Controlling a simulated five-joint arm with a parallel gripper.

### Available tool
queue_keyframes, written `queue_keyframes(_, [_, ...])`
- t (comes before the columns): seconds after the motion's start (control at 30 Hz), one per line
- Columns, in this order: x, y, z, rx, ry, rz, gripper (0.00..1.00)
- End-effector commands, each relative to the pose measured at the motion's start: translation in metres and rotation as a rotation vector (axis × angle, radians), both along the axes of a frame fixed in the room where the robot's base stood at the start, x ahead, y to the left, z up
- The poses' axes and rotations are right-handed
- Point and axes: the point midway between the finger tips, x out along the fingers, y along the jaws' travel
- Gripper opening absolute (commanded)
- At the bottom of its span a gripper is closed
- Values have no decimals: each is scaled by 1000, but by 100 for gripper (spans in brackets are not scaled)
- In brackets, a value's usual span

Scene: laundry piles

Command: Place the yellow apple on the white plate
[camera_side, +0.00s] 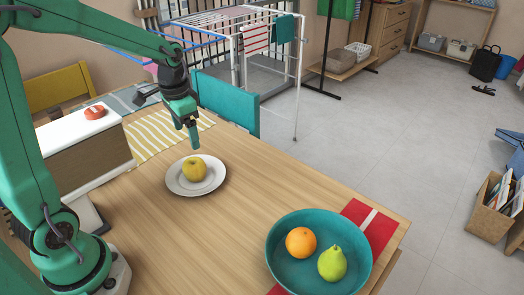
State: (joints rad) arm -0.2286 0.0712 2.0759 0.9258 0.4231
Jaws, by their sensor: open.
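The yellow apple (194,169) rests on the white plate (213,183), near the plate's middle. The plate lies flat on the wooden table. My gripper (194,146) is above the apple, pointing down, with its fingertips apart from the fruit by a small gap. It is open and holds nothing that I can see. The far finger is mostly hidden by the near one.
A teal bowl (283,272) with an orange (300,241) and a green pear (332,263) stands at the table's front right, partly on a red cloth (381,232). A yellow striped cloth (145,134) lies behind the plate. A white-topped box (70,130) stands left.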

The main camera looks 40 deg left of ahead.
Motion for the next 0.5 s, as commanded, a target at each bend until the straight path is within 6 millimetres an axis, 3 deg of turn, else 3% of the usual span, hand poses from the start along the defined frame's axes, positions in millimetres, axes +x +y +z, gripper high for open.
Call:
queue_keyframes(0.2, [-26, -24, 34, 9, -96, 36, 82])
queue_keyframes(0.5, [-67, -52, 66, -1, -227, 95, 82])
